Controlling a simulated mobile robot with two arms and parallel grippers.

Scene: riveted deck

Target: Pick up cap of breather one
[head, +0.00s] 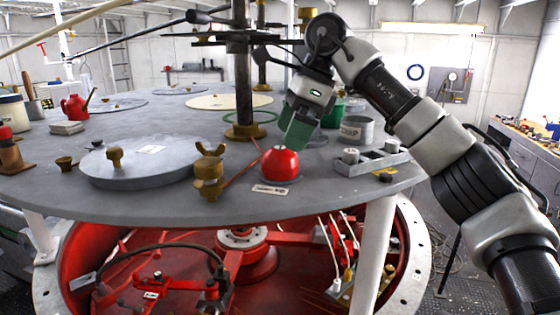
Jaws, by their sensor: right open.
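A red domed cap (280,162) sits on a low grey base near the front edge of the grey deck, with a small label plate (270,189) in front of it. I take it as the cap of breather one, but the label is too small to read. My right gripper (297,138) reaches in from the right and points down just above and slightly right of the cap. It is open, with green fingers. Whether a finger touches the cap, I cannot tell. My left gripper is not in view.
A brass wing-nut fitting (209,172) stands close left of the cap. A grey block with knobs (371,160) and a grey cup (357,129) stand to the right. A dark vertical column (243,85) rises behind. A round lid (140,165) lies left.

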